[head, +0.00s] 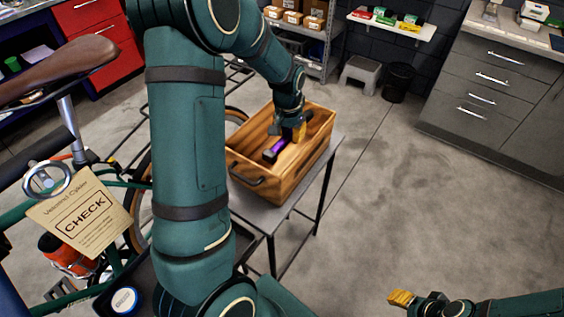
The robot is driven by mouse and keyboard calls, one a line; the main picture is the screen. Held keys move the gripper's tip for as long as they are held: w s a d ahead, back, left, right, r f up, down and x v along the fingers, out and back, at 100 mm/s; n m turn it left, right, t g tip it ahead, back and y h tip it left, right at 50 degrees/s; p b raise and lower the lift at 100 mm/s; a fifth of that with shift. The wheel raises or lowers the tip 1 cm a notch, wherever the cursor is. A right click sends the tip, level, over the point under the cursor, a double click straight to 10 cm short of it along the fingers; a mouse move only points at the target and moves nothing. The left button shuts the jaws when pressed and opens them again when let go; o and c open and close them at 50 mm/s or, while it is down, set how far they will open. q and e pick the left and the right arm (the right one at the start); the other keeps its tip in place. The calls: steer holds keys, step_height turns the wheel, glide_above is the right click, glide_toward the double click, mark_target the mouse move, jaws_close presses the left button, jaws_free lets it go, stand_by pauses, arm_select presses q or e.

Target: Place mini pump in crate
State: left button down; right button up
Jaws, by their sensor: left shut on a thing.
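The wooden crate (247,165) stands on a small grey table (262,212), its black handle facing me. The mini pump (276,149), dark with a purple band, is inside the crate's outline, slanting down to the left. My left gripper (297,134), with yellow fingers, reaches down into the crate and is shut on the pump's upper right end. I cannot tell whether the pump touches the crate floor. My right gripper (401,298) is at the bottom right, away from the crate; its finger opening cannot be made out.
A bike with a brown saddle (62,65) and a paper "CHECK" tag (82,214) stands at the left, partly behind my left arm. Grey drawers (490,85), a step stool (362,72) and a black bin (397,82) are at the back. The floor right of the table is clear.

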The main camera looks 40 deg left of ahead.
mark_target(289, 159)
arm_select(q)
steer(key=shift+s+d+f, duration=0.15)
steer(key=shift+f, duration=0.2)
steer(key=shift+f+b, duration=0.35)
steer(key=f+b, duration=0.1)
steer(key=f, duration=0.8)
steer(key=shift+w+f+b, duration=0.2)
steer(key=shift+f+b, duration=0.15)
steer(key=shift+f, duration=0.05)
steer(key=shift+r, duration=0.1)
steer(key=c, duration=0.9)
jaws_free()
